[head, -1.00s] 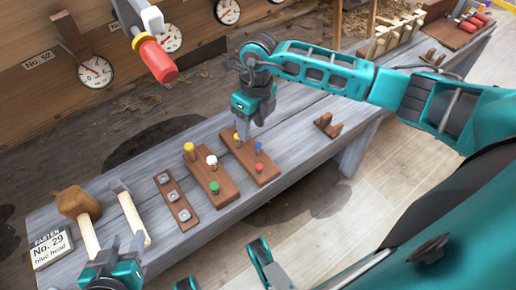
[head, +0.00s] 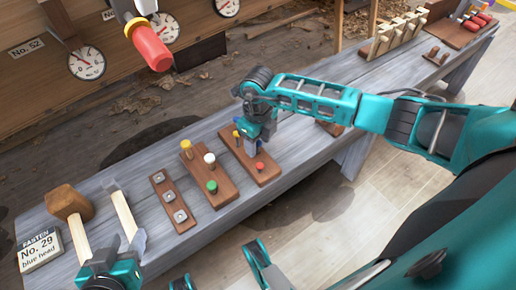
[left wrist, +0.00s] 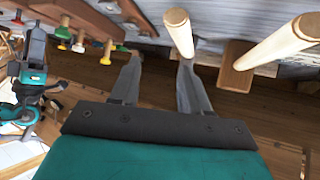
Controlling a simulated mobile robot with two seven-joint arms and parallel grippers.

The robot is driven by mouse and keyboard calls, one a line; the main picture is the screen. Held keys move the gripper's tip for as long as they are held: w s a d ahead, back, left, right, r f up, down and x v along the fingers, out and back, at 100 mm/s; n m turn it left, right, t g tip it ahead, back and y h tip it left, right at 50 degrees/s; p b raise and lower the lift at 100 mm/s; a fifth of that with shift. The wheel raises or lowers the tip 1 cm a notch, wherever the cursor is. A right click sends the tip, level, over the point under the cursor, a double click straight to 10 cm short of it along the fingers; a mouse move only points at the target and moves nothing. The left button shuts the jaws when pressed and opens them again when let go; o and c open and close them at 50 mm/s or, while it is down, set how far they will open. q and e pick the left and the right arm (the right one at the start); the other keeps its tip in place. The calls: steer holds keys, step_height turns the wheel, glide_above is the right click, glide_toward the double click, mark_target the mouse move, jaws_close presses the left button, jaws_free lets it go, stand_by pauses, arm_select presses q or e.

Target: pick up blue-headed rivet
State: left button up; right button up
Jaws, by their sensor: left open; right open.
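The blue-headed rivet cannot be clearly made out in the head view; my right gripper covers that part of the far-right rivet block (head: 262,170). My right gripper (head: 258,143) is open, low over the middle of this block, pointing down. A red-headed rivet (head: 260,167) stands just in front of it, and a yellow-headed rivet (head: 236,134) stands to its left. My left gripper (head: 113,248) is open and empty beside the mallet handles at the bench's near left; its spread fingers show in the left wrist view (left wrist: 158,72).
The middle block (head: 197,165) holds yellow, white and green rivets. A board with metal squares (head: 166,187) lies left of it. A red-ended tool (head: 149,47) hangs above.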

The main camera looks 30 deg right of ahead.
steer(key=shift+f, duration=0.9)
steer(key=shift+r, duration=0.1)
jaws_close()
